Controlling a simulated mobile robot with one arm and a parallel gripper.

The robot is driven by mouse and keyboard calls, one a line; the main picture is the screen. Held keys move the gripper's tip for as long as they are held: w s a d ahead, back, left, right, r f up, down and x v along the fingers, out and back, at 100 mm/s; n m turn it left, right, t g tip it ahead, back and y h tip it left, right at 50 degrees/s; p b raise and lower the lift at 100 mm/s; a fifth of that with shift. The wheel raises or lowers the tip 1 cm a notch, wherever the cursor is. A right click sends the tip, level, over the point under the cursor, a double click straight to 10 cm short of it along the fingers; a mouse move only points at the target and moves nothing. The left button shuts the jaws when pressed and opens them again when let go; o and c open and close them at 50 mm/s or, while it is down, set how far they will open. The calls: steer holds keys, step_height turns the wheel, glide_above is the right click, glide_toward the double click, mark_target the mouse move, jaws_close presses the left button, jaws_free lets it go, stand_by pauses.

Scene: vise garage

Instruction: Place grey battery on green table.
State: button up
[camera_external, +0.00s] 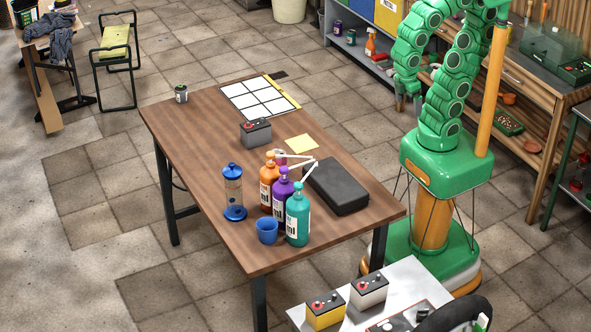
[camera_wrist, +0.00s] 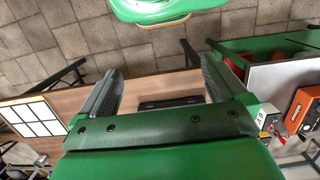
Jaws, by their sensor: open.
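A dark grey battery (camera_external: 256,132) with a red cap stands on the brown wooden table. A lighter grey battery (camera_external: 369,290) stands beside a yellow battery (camera_external: 325,311) on a pale-topped table (camera_external: 410,278) at the bottom. In the wrist view this grey battery (camera_wrist: 268,119) shows partly at the right, and the pale table has green edging. A table with green legs (camera_external: 556,180) is cut off at the right edge. My gripper (camera_external: 408,102) hangs open, apart from both grey batteries. In the wrist view my gripper (camera_wrist: 160,75) has its fingers apart with nothing gripped.
The brown table (camera_external: 195,112) also holds several pump bottles (camera_external: 298,215), a blue cup (camera_external: 267,231), a blue-lidded container (camera_external: 233,190), a black case (camera_external: 337,186), a can (camera_external: 181,93) and a white grid sheet (camera_external: 259,97). Its left half has free room.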

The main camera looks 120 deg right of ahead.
steer(key=shift+d, duration=0.1)
steer(key=w+d+f+m+t+h, duration=0.1)
steer(key=w+d+f+t+h, duration=0.15)
steer(key=w+d, duration=1.05)
steer(key=t, duration=0.8)
glide_toward(256, 127)
steer(key=shift+s+d+f+n+t+y, duration=0.2)
steer(key=shift+d+f+t+y, duration=0.2)
steer(key=shift+d+f+t, duration=0.35)
steer(key=shift+s+d+f+n+t+y, duration=0.2)
steer(key=shift+d+f+t+y, duration=0.3)
steer(key=shift+f+t, duration=0.45)
steer(key=shift+s+d+f+n+t+y, duration=0.1)
steer(key=shift+s+d+f+t+y, duration=0.2)
steer(key=shift+d+f+t, duration=0.6)
steer(key=shift+f+x, duration=0.15)
steer(key=shift+x, duration=1.9)
steer(key=shift+f+x, duration=0.15)
steer(key=shift+x, duration=1.9)
steer(key=shift+s+a, duration=0.15)
steer(key=shift+a, duration=0.05)
steer(key=shift+c, duration=0.2)
